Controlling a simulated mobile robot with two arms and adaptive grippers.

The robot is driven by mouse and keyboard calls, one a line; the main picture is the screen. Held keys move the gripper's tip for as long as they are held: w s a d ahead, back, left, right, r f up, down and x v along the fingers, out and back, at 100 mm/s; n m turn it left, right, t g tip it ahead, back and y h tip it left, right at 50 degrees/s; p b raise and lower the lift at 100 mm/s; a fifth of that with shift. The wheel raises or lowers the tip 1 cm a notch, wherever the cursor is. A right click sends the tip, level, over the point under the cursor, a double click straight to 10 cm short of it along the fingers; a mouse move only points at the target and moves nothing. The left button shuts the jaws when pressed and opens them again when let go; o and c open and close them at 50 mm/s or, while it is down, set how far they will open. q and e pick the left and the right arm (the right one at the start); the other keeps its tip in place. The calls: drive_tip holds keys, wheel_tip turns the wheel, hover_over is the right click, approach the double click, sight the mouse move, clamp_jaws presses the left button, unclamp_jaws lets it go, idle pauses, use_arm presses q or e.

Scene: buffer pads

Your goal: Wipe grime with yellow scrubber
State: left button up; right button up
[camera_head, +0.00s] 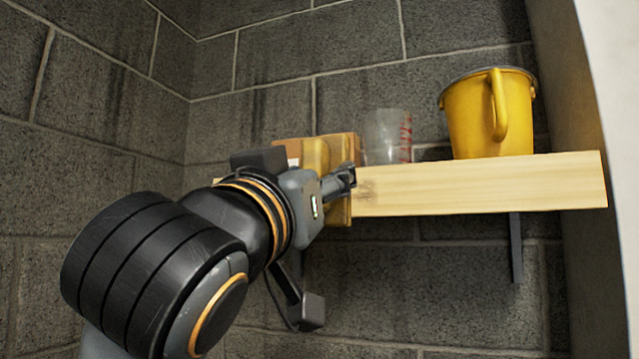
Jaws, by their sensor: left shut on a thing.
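A yellow block-like object (340,212), which looks like the yellow scrubber, shows behind and beside my left gripper (335,188) at the left part of the wooden shelf. My left gripper is shut on it, and the gripper body hides much of it and the contact. It overlaps the shelf front in the picture; I cannot tell whether it touches the shelf. Dark, streaky stains (283,118) show on the grey block wall and may be the grime. My right gripper is not in view.
The wooden shelf (480,187) holds a yellow bucket-like jug (468,118) at right and a clear measuring cup (382,138) with red marks. A brown box (346,146) stands behind the gripper. A dark bracket (515,248) hangs below the shelf. A pale wall edge (612,80) bounds the right.

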use_arm(q)
drive_tip(key=shift+w, duration=0.15)
idle(0.3)
drive_tip(key=w+d+p, duration=0.1)
drive_tip(key=w+d, duration=0.1)
drive_tip(key=w, duration=0.4)
drive_tip(key=shift+w, duration=0.25)
drive_tip(key=shift+d, duration=0.1)
drive_tip(key=shift+w+d+p, duration=0.3)
drive_tip(key=shift+w+p, duration=0.25)
drive_tip(key=shift+w, duration=0.4)
idle(0.5)
drive_tip(key=shift+s+d, duration=0.1)
drive_tip(key=shift+s+d, duration=0.35)
drive_tip(key=shift+d, duration=0.5)
drive_tip(key=shift+s+d, duration=0.3)
drive_tip(key=shift+d, duration=0.7)
drive_tip(key=a, duration=0.1)
drive_tip(key=w+a, duration=0.1)
drive_tip(key=a, duration=0.2)
drive_tip(key=shift+w, duration=0.3)
